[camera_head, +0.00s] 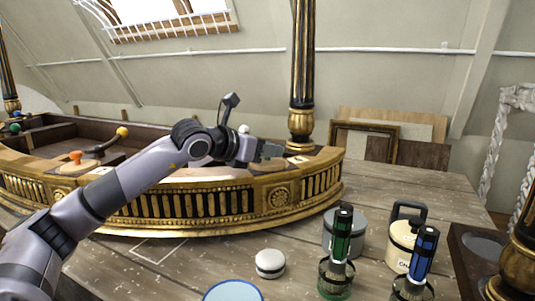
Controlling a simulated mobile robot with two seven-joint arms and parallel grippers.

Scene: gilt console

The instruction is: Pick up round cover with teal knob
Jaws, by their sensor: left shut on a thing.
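My left arm reaches in from the left across the gilt console (240,202). My left gripper (268,154) is over the console's right end, just left of the black-and-gold column. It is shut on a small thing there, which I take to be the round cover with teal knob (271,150). Only a small greyish-green patch shows at the fingertips, so the knob and the cover's outline are not clear. I cannot tell whether the cover touches the console top. My right gripper is not in view.
An orange knob (75,157) and a yellow knob (122,132) stand on the console's left. A white round pot (270,263), green-handled tool (341,235), blue-handled tool (424,252), grey canister (330,233) and cream canister (400,243) stand on the wooden table (400,187).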

